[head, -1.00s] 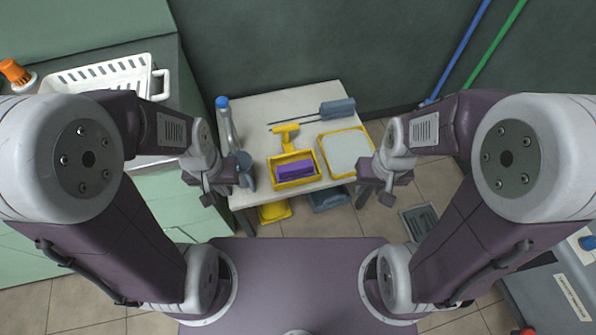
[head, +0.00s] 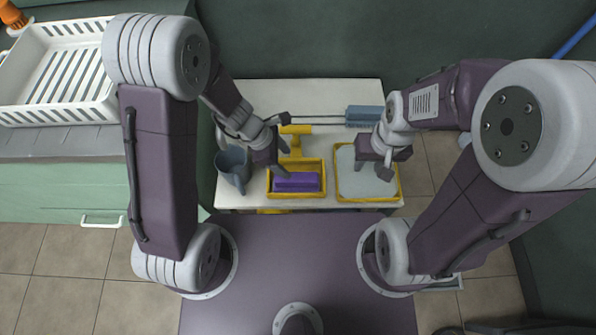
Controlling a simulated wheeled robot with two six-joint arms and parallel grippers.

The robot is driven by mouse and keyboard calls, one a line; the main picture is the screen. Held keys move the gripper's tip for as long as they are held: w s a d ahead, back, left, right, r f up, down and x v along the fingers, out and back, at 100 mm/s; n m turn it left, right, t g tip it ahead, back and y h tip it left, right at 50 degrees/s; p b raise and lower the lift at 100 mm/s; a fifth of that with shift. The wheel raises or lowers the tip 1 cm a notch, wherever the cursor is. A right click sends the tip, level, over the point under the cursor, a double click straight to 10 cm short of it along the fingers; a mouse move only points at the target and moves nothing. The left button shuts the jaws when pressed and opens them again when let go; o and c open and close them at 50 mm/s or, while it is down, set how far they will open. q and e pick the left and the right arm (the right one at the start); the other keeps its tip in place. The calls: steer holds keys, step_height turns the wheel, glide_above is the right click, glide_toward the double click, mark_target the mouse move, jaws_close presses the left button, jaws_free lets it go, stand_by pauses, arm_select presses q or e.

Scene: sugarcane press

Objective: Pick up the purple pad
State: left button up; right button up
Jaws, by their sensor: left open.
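The purple pad (head: 298,183) lies in a small yellow tray (head: 323,178) on the white table. My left gripper (head: 279,148) is open and empty, with its fingers over the left part of this tray, just beyond and left of the pad. One finger reaches close to the pad's left end; I cannot tell whether it touches. My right gripper (head: 375,170) is open and empty above a yellow-rimmed tray with a pale inside (head: 349,186), to the right of the pad.
A grey-blue jug (head: 232,168) stands left of the small tray. A yellow tool (head: 297,130) lies behind it, partly hidden by my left gripper. A blue-handled long tool (head: 365,115) lies at the back. A white slotted basket (head: 60,75) stands on the green counter.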

mark_target(296, 177)
arm_select(q)
steer(key=shift+s+f, duration=0.35)
steer(key=shift+s, duration=0.2)
steer(key=shift+s+a+r, duration=0.15)
steer(key=shift+s, duration=0.05)
steer(key=b+x, duration=0.2)
steer(key=x, duration=0.2)
steer(key=shift+w+b, duration=0.15)
steer(key=shift+b, duration=0.2)
steer(key=b+x, duration=0.4)
steer(key=x, duration=0.1)
steer(key=shift+s, duration=0.2)
arm_select(e)
step_height(296, 177, down, 7)
steer(key=s, duration=0.1)
steer(key=shift+a+r, duration=0.2)
arm_select(q)
jaws_close()
